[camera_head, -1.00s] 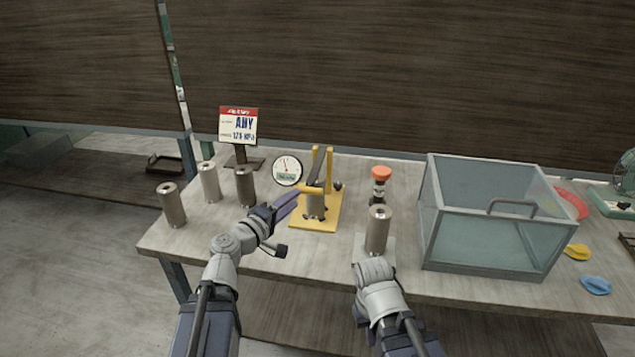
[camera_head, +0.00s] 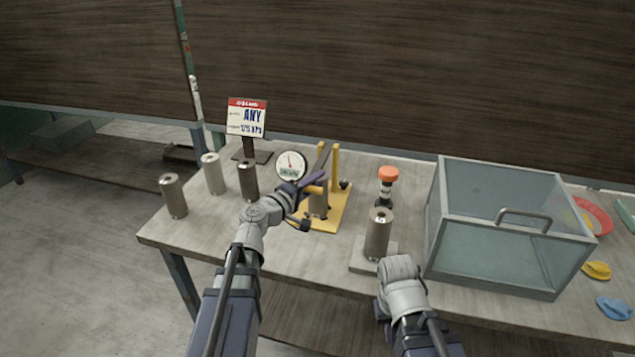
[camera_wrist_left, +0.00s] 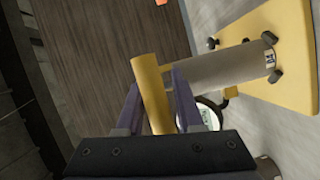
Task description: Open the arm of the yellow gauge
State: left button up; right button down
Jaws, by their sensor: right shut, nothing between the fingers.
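My left gripper (camera_head: 303,187) looks shut on the arm, with a finger on each side. My right gripper (camera_head: 392,262) is shut and empty at the table's front, near a cylinder on a pale block; its fingertips are hard to see.
A round dial (camera_head: 291,166) and a sign (camera_head: 246,117) stand behind my left gripper. Several grey cylinders (camera_head: 174,197) stand at left. A red-topped tool (camera_head: 388,175), a cylinder (camera_head: 378,235) and a glass box (camera_head: 500,250) stand to the right.

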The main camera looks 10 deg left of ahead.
pick_arm(q)
grip_shut()
jog(key=shift+s+d+f, duration=0.1)
jog(key=shift+s, duration=0.05)
dwell(1.0)
